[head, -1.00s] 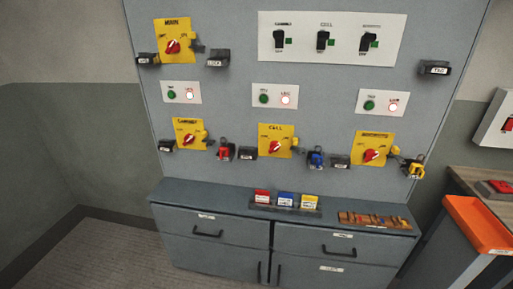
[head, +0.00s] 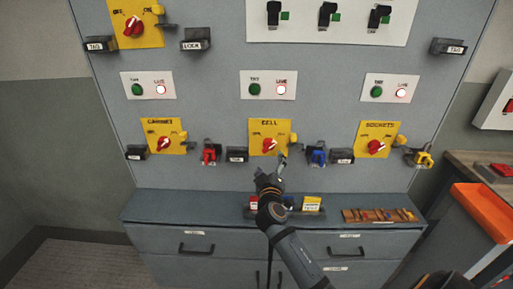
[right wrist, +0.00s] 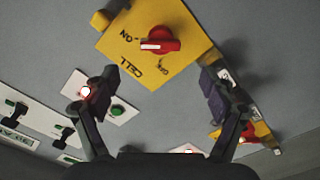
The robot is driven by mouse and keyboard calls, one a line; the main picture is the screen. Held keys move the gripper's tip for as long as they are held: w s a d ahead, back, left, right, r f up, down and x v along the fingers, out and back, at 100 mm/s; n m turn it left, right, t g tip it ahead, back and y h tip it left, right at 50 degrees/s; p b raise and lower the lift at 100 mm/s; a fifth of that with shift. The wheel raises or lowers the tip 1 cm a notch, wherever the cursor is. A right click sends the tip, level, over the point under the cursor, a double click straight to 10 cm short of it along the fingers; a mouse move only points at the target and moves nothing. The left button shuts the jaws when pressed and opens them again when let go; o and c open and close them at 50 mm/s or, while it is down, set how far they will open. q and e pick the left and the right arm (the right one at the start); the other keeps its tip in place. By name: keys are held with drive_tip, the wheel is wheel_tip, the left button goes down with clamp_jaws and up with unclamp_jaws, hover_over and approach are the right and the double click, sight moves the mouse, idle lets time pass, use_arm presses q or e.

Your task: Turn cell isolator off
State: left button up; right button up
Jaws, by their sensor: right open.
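The cell isolator is a red rotary knob (head: 269,146) on a yellow plate (head: 283,128) marked CELL, in the middle of the grey board. In the right wrist view the knob (right wrist: 160,42) shows close up, its pale grip mark towards the left, near the word ON; OFF is printed below it. My right gripper (head: 271,172) is just below the plate in the head view. In the right wrist view the gripper (right wrist: 157,92) is open and empty, its fingers spread below the knob and apart from it. My left gripper is not in view.
The CELL lamp panel (head: 268,94) has its LIVE lamp lit. A blue padlock (head: 318,155) hangs right of the plate and a red padlock (head: 209,152) left. CABINET (head: 163,143) and SOCKETS (head: 376,146) isolators flank it. The cabinet top (head: 170,207) lies below.

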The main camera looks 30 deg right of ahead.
sight(269, 149)
drive_tip(key=p+x, duration=0.1)
drive_tip(key=x, duration=0.8)
drive_tip(key=shift+w, duration=0.15)
drive_tip(key=shift+w+d+f, duration=0.1)
drive_tip(key=shift+w+d, duration=0.25)
drive_tip(key=shift+w, duration=0.15)
drive_tip(key=c, duration=1.2)
drive_tip(key=shift+o, duration=0.2)
